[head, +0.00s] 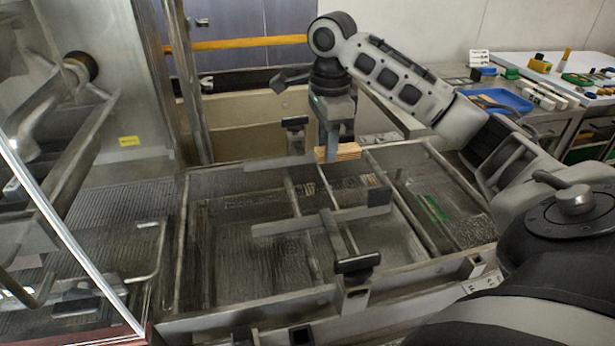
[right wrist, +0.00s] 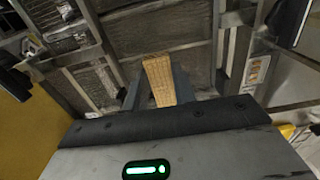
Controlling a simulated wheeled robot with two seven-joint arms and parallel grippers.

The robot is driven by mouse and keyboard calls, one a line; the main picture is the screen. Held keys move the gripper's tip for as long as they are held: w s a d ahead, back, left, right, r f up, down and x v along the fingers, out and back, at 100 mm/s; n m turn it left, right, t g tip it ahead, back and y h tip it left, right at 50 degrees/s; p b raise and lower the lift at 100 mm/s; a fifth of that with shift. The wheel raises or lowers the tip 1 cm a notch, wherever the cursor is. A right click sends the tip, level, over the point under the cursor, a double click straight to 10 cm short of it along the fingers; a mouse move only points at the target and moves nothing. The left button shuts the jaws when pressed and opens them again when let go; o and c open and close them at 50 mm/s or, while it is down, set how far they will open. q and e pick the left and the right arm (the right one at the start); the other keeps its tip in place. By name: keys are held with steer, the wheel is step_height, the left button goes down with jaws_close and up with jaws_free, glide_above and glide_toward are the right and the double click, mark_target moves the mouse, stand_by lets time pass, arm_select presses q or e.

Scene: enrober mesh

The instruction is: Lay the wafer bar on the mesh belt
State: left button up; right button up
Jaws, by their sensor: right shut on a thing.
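The wafer bar (head: 340,152) is a tan, layered block. My right gripper (head: 334,150) is shut on it and holds it over the far part of the mesh belt frame. In the right wrist view the wafer bar (right wrist: 158,82) stands out between the two fingers (right wrist: 158,88). The mesh belt (head: 265,255) is a dark wire mesh set in a metal frame with crossing bars. The bar looks to be above the mesh, but I cannot tell how large the gap is. My left gripper is not in view.
Crossbars (head: 320,221) and a raised clamp post (head: 357,265) stand over the mesh. A slanted clear panel (head: 70,250) and steel housing are at the left. A side table with a blue tray (head: 497,101) and small blocks is at the back right.

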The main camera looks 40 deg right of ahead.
mark_target(308, 193)
steer(key=a+f, duration=0.1)
steer(key=w+f, duration=0.1)
steer(key=a+f, duration=0.1)
steer(key=f, duration=0.1)
steer(key=shift+w+a, duration=0.2)
steer(key=shift+a, duration=0.1)
steer(key=shift+w+a+f+p, duration=0.1)
steer(key=shift+a+f+p, duration=0.1)
steer(key=shift+f, duration=0.75)
steer(key=shift+w+a+f+p, duration=0.1)
steer(key=shift+f+p, duration=0.05)
steer(key=shift+f, duration=0.8)
steer(key=shift+f, duration=0.15)
steer(key=o, duration=0.8)
steer(key=shift+c, duration=0.2)
step_height(308, 193, up, 12)
